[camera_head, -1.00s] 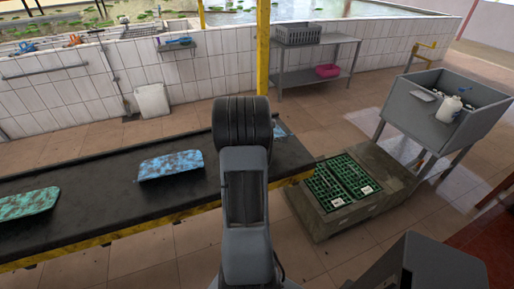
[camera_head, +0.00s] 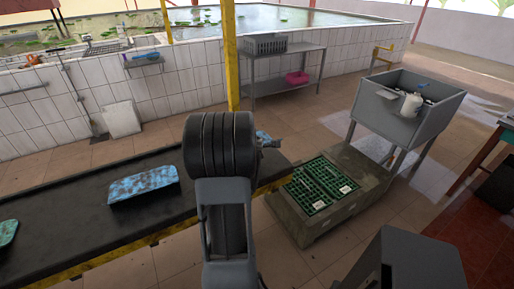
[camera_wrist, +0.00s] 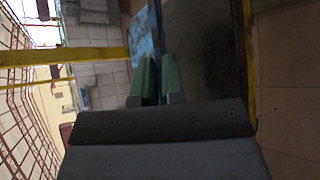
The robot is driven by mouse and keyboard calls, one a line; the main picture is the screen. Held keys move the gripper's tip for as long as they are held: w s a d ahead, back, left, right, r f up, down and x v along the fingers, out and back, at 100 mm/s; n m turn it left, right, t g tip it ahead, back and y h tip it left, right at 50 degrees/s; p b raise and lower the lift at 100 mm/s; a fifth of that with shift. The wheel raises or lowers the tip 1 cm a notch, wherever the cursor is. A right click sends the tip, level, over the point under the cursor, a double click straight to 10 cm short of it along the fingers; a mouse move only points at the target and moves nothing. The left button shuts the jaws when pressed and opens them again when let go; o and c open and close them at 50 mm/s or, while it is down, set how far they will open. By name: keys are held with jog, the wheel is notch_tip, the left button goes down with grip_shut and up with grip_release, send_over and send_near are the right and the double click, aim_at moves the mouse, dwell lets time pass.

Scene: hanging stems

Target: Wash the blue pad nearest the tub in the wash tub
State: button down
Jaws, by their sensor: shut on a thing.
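A blue mottled pad (camera_wrist: 143,35) is between the green fingers of my gripper (camera_wrist: 156,60) in the wrist view; the fingers are shut on its near end. In the head view only a small blue corner of this pad (camera_head: 262,136) shows past my arm, at the right end of the dark bench. My arm hides the rest, and I cannot tell whether the pad touches the bench. A grey tub on legs (camera_head: 392,119), with a white bottle (camera_head: 411,105) in it, stands at the right; I take it for the wash tub.
The dark bench (camera_head: 80,211) has a yellow edge. Another blue pad (camera_head: 143,184) and a greenish pad (camera_head: 7,232) lie on it. Green crates (camera_head: 320,185) sit on a low block between bench and tub. A yellow post (camera_head: 231,60) rises behind my arm.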

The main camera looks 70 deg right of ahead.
dwell(0.7)
jog(key=w+a+n+t, duration=0.1)
jog(key=w+a, duration=0.2)
jog(key=w, duration=0.1)
jog(key=w+a+f+n+t, duration=0.1)
jog(key=w+a+t, duration=0.1)
jog(key=w+a, duration=0.2)
jog(key=w+a+n+t, duration=0.1)
jog(key=w+a, duration=0.3)
jog(key=w, duration=0.1)
jog(key=shift+f+n+y, duration=0.3)
jog(key=shift+f+n, duration=0.1)
jog(key=w+a+n+t+y, duration=0.2)
jog(key=w+a, duration=0.3)
jog(key=a, duration=0.7)
jog(key=w+a+n+t+y, duration=0.3)
jog(key=w+a+n, duration=0.2)
jog(key=a, duration=0.8)
jog(key=w+a+n+t+y, duration=0.2)
jog(key=w+a+n, duration=0.2)
jog(key=a, duration=0.8)
jog(key=shift+w+a+t+y, duration=0.4)
jog(key=shift+w, duration=0.05)
jog(key=c, duration=1.7)
grip_release()
jog(key=shift+c, duration=0.2)
grip_shut()
